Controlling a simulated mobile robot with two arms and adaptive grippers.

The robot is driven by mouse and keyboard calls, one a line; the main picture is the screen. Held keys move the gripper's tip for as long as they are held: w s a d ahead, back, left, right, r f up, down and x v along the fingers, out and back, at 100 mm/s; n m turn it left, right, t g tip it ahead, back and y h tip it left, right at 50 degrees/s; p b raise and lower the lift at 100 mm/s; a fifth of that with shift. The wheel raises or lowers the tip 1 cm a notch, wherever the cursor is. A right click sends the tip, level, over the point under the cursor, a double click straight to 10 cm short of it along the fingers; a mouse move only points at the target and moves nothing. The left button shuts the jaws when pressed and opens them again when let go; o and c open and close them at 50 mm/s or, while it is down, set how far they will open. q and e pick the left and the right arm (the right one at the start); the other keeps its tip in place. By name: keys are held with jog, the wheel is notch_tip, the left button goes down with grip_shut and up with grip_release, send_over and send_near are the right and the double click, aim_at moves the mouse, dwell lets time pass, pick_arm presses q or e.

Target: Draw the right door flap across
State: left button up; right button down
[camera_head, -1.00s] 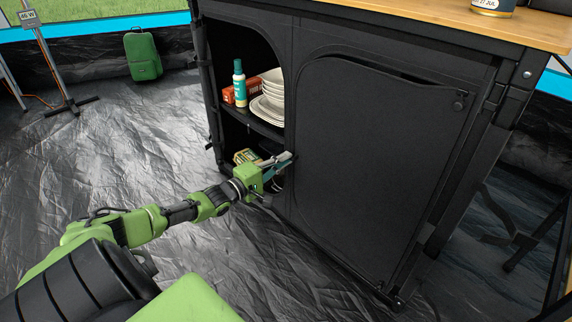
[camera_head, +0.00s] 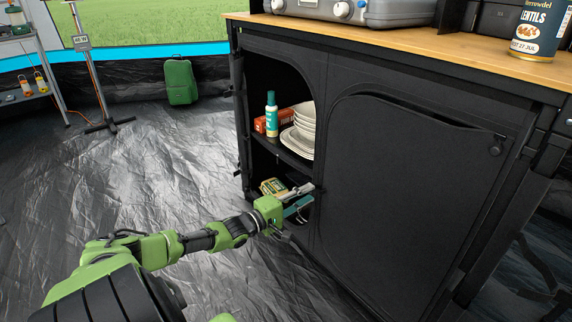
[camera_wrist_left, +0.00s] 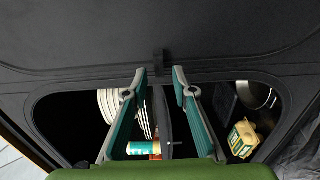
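The right door flap (camera_head: 405,200) is a black fabric panel with an arched outline. It hangs over the right half of the black cabinet front, with a narrow dark gap along its top edge and a round fastener (camera_head: 495,146) near its upper right corner. My left gripper (camera_head: 312,195) is at the left compartment's opening, by its right edge, at lower shelf height. In the left wrist view its two fingers (camera_wrist_left: 160,73) are apart, with the dark shelf edge (camera_wrist_left: 165,115) beyond them. Nothing is visibly gripped. My right gripper is not in view.
The open left compartment holds a stack of plates (camera_head: 304,130), a green bottle (camera_head: 271,115), an orange box (camera_head: 284,116) and a yellowish box (camera_head: 272,187). A lentils tin (camera_head: 538,30) and a grey stove (camera_head: 352,10) stand on the wooden top (camera_head: 420,45).

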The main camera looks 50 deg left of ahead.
pick_arm(q)
jog(key=s, duration=1)
jog(key=shift+a, duration=0.45)
